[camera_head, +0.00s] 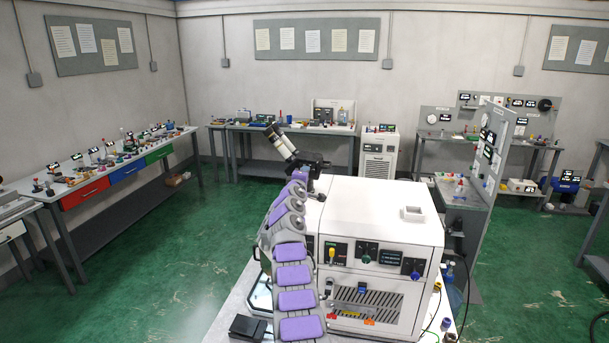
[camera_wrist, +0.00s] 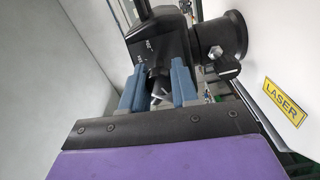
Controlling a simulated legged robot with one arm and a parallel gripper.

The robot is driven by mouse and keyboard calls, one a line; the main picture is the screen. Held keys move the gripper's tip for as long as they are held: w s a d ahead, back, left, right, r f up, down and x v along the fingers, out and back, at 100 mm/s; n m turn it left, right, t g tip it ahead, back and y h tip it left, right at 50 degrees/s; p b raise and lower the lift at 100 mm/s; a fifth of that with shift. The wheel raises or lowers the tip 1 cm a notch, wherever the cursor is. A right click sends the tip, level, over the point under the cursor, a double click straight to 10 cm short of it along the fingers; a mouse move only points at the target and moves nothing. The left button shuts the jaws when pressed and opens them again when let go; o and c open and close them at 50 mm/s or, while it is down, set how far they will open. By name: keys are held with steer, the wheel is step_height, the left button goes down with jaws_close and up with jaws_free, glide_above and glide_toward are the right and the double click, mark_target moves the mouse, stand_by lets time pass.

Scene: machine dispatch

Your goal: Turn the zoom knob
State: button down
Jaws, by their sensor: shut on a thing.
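The microscope (camera_head: 281,143), a white tube with a black body, stands at the left rear of the white machine. In the wrist view its black head (camera_wrist: 160,38) has small white markings. The zoom knob (camera_wrist: 158,91) shows only in part, as a small dark and grey piece between the fingers under the head. My gripper (camera_wrist: 157,80) has blue fingers, one on each side of the knob, and is shut on it. The fingers hide much of the knob. In the head view my arm covers the gripper, and the knob cannot be made out there.
The white machine (camera_head: 370,212) with front dials fills the bench to the right of my arm. A black round fitting (camera_wrist: 222,38) with a lever sits beside the microscope head, near a yellow LASER label (camera_wrist: 284,101). A black box (camera_head: 248,327) lies at the bench front.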

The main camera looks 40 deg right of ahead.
steer(key=shift+w+a+m, duration=0.1)
steer(key=shift+a+m, duration=0.05)
steer(key=shift+m, duration=0.25)
steer(key=c, duration=1.3)
jaws_free()
steer(key=o, duration=0.3)
steer(key=shift+w+f, duration=0.2)
steer(key=shift+w, duration=0.15)
steer(key=shift+o, duration=0.8)
steer(key=shift+d, duration=0.3)
steer(key=shift+s+r, duration=0.1)
steer(key=shift+s, duration=0.05)
steer(key=shift+a+b, duration=0.2)
steer(key=shift+b, duration=0.2)
